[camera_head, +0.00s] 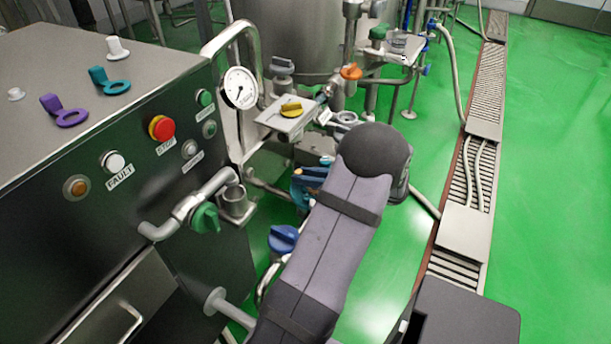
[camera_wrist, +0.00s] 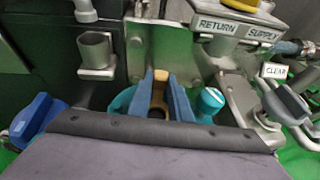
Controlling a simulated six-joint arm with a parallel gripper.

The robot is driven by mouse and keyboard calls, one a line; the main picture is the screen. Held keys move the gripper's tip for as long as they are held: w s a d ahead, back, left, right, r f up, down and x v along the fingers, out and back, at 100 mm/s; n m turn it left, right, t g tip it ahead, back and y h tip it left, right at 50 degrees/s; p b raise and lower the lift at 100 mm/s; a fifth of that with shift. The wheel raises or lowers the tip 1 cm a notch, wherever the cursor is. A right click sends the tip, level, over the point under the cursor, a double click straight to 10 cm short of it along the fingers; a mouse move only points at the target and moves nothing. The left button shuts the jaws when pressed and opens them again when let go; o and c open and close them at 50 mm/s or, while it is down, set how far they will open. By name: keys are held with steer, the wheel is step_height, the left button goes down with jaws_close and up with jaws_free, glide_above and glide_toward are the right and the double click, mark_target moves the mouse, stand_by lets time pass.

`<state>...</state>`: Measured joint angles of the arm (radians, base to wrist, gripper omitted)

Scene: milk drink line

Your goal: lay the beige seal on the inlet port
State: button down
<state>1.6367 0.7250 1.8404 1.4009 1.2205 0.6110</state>
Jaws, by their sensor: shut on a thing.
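My gripper (camera_wrist: 161,84) is shut on the beige seal (camera_wrist: 158,99). In the wrist view the seal's tab lies between the two blue fingers, and part of its ring shows lower down. In the head view my gripper (camera_head: 311,176) is beside the metal cabinet, partly hidden by my arm, and the seal is hard to make out. An open metal cup (camera_head: 237,203) stands on a bracket at the cabinet's side. It also shows in the wrist view (camera_wrist: 97,52), ahead and left of the fingers, apart from the seal. No label shows which opening is the inlet port.
Purple (camera_head: 64,112), teal (camera_head: 109,81) and white (camera_head: 117,49) tabbed pieces lie on the cabinet top. A green-handled valve (camera_head: 205,217) sits beside the cup. A plate with a yellow knob (camera_head: 291,108) and an orange-handled valve (camera_head: 351,72) stand behind my gripper. A blue knob (camera_head: 283,239) is near my arm.

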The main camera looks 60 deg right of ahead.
steer(key=c, duration=1.5)
jaws_free()
steer(key=shift+s+a+f, duration=0.1)
steer(key=shift+a+f, duration=0.2)
steer(key=shift+f, duration=0.15)
steer(key=shift+c, duration=0.2)
steer(key=shift+d, duration=0.1)
steer(key=shift+s+r, duration=0.25)
steer(key=shift+s, duration=0.35)
steer(key=v, duration=0.4)
steer(key=shift+s+r, duration=0.3)
steer(key=shift+r, duration=0.05)
steer(key=shift+s+a+r, duration=0.3)
steer(key=shift+s+r, duration=0.15)
steer(key=shift+s, duration=0.1)
